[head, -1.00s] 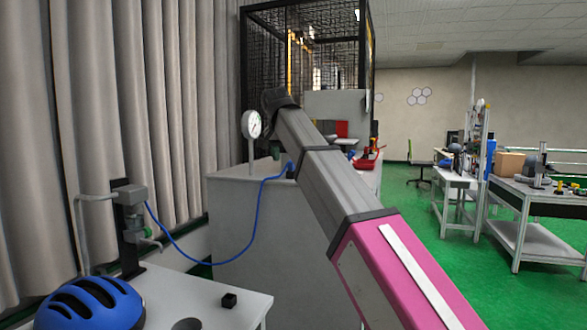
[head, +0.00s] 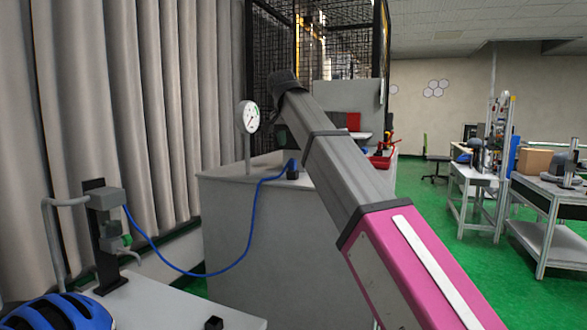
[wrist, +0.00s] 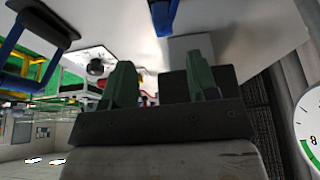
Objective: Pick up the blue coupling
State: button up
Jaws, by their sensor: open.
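The blue coupling (head: 291,165) is at the end of a blue hose (head: 250,225), by a small black block on top of the grey cabinet. In the wrist view a blue piece (wrist: 163,15), likely the coupling, shows at the top edge, beyond the gap between my fingers and apart from them. My gripper (wrist: 160,78) has two green fingers spread apart with nothing between them. In the head view the gripper is mostly hidden behind my arm, just above and beside the coupling.
A dial gauge (head: 248,117) stands on a post left of my gripper; it also shows in the wrist view (wrist: 313,135). The grey cabinet (head: 235,225) fronts a mesh cage. A blue helmet (head: 55,314) sits on the near table.

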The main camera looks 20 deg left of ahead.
aim_at(293, 161)
jog(key=shift+x, duration=1.2)
jog(key=shift+s+a+x, duration=0.15)
jog(key=shift+s+x, duration=0.05)
jog(key=shift+x, duration=1.15)
jog(key=shift+s+a+x, duration=0.15)
jog(key=shift+x, duration=1.2)
jog(key=shift+f, duration=0.1)
jog(key=c, duration=0.8)
